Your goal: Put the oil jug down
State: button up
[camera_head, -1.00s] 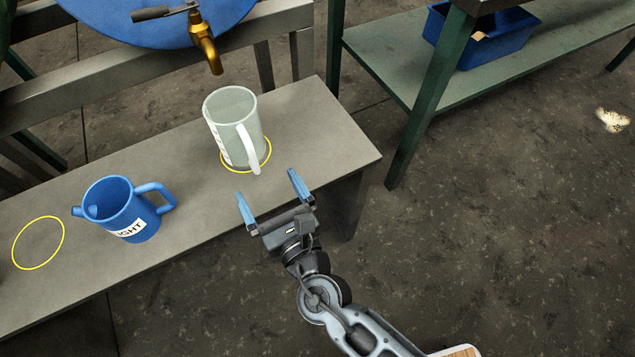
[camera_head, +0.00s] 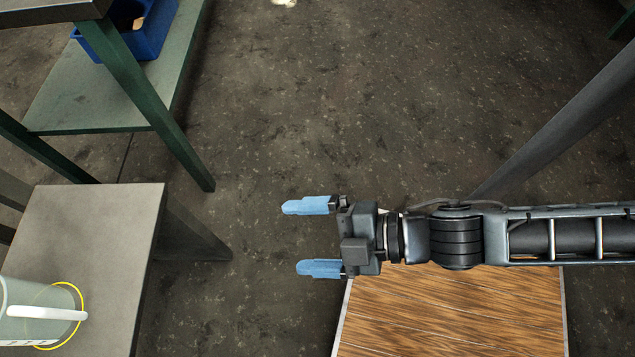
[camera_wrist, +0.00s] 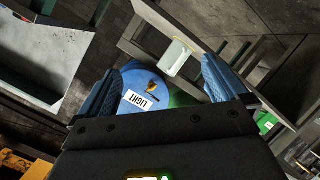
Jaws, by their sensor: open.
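A pale grey-green jug (camera_head: 22,300) with a white handle stands on the grey bench (camera_head: 100,225) at the lower left of the head view, cut off by the picture edge. A yellow ring (camera_head: 78,295) shows around its base. The jug also appears in the wrist view (camera_wrist: 175,57), beyond my fingers. My gripper (camera_head: 292,238) is open and empty, its blue fingers pointing left across open floor, well apart from the jug and bench.
A wood-grain surface (camera_head: 455,320) lies beneath my arm. A green-legged table (camera_head: 85,105) with a blue bin (camera_head: 150,35) stands at upper left. Bare floor lies between bench and gripper. The wrist view shows a blue drum (camera_wrist: 112,95) labelled LIGHT.

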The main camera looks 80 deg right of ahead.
jog(key=s+d+r+m+h, duration=0.1)
jog(key=s+d+r+m, duration=0.1)
jog(key=r+m, duration=0.3)
jog(key=s+d+r+m+h, duration=0.1)
jog(key=s+d+r+m, duration=0.1)
jog(key=s+r+m, duration=0.2)
jog(key=shift+r+m+t, duration=0.4)
jog(key=shift+r+m, duration=0.3)
jog(key=shift+m, duration=0.5)
